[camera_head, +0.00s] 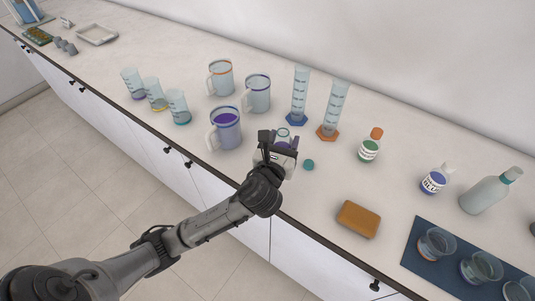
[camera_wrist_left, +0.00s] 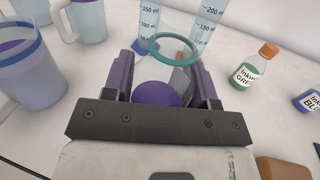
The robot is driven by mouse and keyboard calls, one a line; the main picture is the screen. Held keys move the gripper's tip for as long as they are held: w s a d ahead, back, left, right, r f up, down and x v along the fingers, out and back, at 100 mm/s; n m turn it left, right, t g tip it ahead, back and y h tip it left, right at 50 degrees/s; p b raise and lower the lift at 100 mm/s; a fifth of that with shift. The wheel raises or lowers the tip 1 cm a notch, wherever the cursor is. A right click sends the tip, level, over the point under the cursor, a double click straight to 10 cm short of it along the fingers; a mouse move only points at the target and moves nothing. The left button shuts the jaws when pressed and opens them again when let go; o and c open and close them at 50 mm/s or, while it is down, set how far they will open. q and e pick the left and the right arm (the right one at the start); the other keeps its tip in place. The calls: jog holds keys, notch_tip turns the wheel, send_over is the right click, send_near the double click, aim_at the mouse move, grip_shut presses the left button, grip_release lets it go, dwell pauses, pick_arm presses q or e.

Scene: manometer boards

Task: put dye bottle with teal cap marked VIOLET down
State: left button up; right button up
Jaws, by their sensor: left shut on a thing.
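My left gripper (camera_head: 281,142) is shut on the dye bottle, just above or at the counter; I cannot tell whether its base touches. In the left wrist view, a rounded violet part (camera_wrist_left: 158,94) and a teal ring (camera_wrist_left: 175,48) show between the dark fingers (camera_wrist_left: 163,85). The bottle's label is hidden. In the head view its pale top (camera_head: 283,133) shows between the fingers. My right gripper is not in view.
A jug with violet liquid (camera_head: 225,130) stands close left of the gripper. Two measuring cylinders (camera_head: 300,95) (camera_head: 334,110) stand behind. A green-labelled bottle (camera_head: 369,148), blue-labelled bottle (camera_head: 434,181) and orange-brown sponge-like block (camera_head: 358,219) are to the right. The counter (camera_head: 325,190) around the teal disc is clear.

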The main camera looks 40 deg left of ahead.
pick_arm(q)
jog(key=a+f, duration=0.1)
jog(key=a+f+b, duration=0.1)
jog(key=a, duration=0.1)
jog(key=a+f, duration=0.1)
jog(key=a, duration=0.1)
jog(key=shift+s+a+f+b, duration=0.15)
jog(key=shift+a+f+b, duration=0.05)
jog(key=shift+b, duration=0.1)
jog(key=shift+f+b, duration=1.15)
jog(key=shift+f, duration=0.95)
jog(key=shift+r, duration=0.1)
jog(key=o, duration=1)
jog(key=shift+c, duration=0.2)
jog(key=shift+s+d, duration=0.1)
jog(key=shift+s, duration=0.1)
jog(key=p+v, duration=0.2)
jog(key=v, duration=0.9)
jog(key=shift+s+p, duration=0.3)
